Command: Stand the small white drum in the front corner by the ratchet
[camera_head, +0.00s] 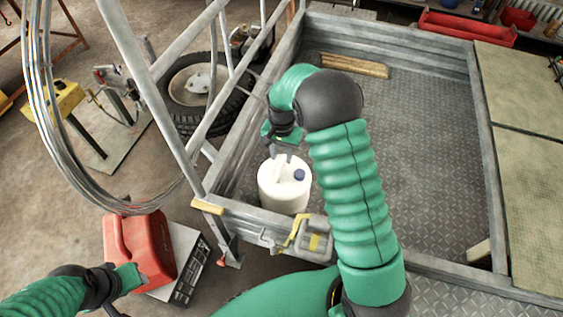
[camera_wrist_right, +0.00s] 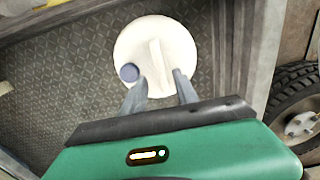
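The small white drum (camera_head: 284,190), with a blue cap and a moulded handle on top, stands upright on the trailer floor in the front left corner. It also shows from above in the right wrist view (camera_wrist_right: 178,68). The ratchet (camera_head: 312,238), metal and yellow, sits on the front rail just nearer than the drum. My right gripper (camera_head: 281,152) is over the drum's top. In the wrist view its fingers (camera_wrist_right: 159,90) are apart, towards either side of the handle's end; contact is unclear. My left gripper (camera_head: 122,284) is beside a red can, its fingers not clear.
The trailer bed (camera_head: 420,130) is mostly clear, with low metal walls. A wooden block (camera_head: 348,66) lies at its far end. A metal frame (camera_head: 150,80) and a tyre (camera_head: 205,95) are at the left.

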